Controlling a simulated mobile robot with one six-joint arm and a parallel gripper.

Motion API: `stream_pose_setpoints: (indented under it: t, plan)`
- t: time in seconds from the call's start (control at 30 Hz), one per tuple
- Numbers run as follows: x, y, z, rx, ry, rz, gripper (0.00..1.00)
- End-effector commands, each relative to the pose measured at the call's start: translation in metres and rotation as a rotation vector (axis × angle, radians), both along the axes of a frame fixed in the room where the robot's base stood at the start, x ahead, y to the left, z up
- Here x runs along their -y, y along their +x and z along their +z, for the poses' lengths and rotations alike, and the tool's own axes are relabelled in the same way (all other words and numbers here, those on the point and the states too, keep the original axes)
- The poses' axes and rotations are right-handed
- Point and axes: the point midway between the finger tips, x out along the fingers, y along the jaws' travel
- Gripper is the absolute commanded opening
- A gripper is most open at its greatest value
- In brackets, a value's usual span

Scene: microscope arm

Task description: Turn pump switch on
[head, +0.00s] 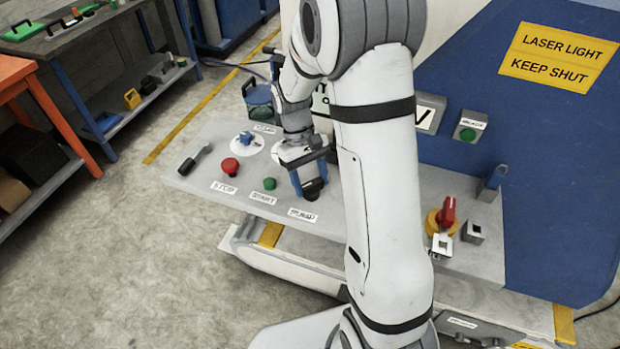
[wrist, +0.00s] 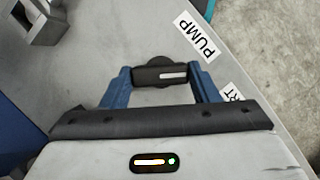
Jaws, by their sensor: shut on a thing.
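The pump switch is a black rotary knob (head: 313,189) beside the PUMP label (head: 301,215) on the grey control panel. In the wrist view the knob (wrist: 160,75) has a dark bar with a white mark, lying across between two blue fingers. My gripper (head: 311,192) reaches down onto it from above. In the wrist view my gripper (wrist: 162,78) has its fingers shut on the two ends of the bar. The PUMP label (wrist: 197,38) shows just to the upper right there. My fingers partly hide the knob in the head view.
A red STOP button (head: 230,166), a green START button (head: 269,184) and a blue knob (head: 246,138) stand left of the switch. A black lever (head: 195,158) is at the panel's left end. A red-handled switch (head: 446,214) is to the right, past my arm.

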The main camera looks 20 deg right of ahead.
Motion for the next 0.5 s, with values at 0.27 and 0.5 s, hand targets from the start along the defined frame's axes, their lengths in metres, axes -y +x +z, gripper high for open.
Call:
stream_pose_setpoints:
  t: [0.27, 0.5]
  plan:
    - [0.0029, 0.0011, 0.0006, 0.002, -0.001, -0.264, 0.32]
    - [0.0046, 0.0009, 0.0005, 0.003, -0.001, -0.49, 0.32]
